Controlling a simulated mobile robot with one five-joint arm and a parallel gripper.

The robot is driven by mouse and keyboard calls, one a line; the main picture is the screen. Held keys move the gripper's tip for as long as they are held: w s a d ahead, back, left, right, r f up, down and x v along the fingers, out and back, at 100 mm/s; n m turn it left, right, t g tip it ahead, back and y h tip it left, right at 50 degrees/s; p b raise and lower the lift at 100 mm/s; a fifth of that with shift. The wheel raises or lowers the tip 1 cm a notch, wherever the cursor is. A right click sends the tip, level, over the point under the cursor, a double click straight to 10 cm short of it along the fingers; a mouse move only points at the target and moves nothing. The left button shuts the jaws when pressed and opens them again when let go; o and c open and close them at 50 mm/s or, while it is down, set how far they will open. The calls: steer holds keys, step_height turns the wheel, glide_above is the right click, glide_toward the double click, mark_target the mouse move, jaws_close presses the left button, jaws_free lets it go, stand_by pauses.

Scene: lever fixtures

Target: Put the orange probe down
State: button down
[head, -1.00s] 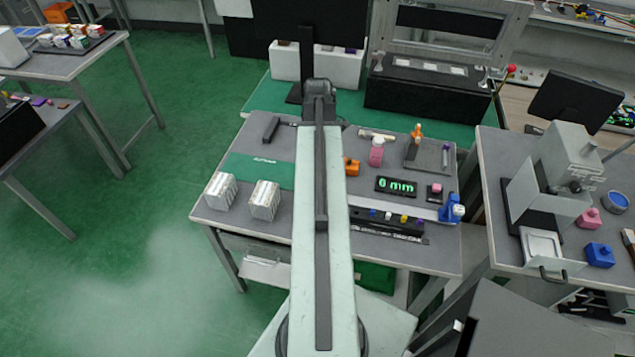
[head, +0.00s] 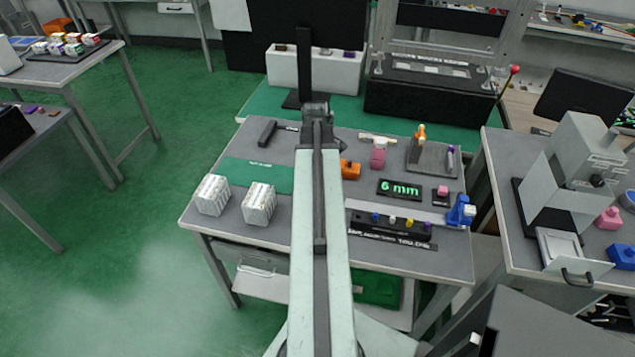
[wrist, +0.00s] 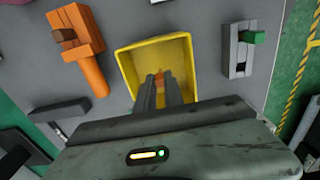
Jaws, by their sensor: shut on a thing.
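In the wrist view, my gripper (wrist: 160,82) points down into a yellow open-topped bin (wrist: 126,72). Its two dark fingers are close together, shut on a small orange piece (wrist: 158,76), likely the orange probe. Only a sliver of it shows between the fingertips; the rest is hidden. Whether it touches the bin's floor, I cannot tell. In the head view my arm stretches away from the camera, and the gripper and bin cannot be made out there.
In the wrist view, an orange lever fixture (wrist: 88,62) lies left of the bin and a grey fixture with a green knob (wrist: 240,52) stands right. In the head view, two white boxes (head: 213,194) (head: 259,203) and a 6 mm display (head: 400,188) are on the table.

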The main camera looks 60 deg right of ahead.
steer(key=shift+r, duration=0.1)
steer(key=c, duration=1.9)
jaws_free()
steer(key=shift+f, duration=0.25)
steer(key=o, duration=0.4)
steer(key=shift+r, duration=0.1)
steer(key=shift+o, duration=0.2)
step_height(320, 180, up, 12)
steer(key=p, duration=1.2)
steer(key=shift+r, duration=0.2)
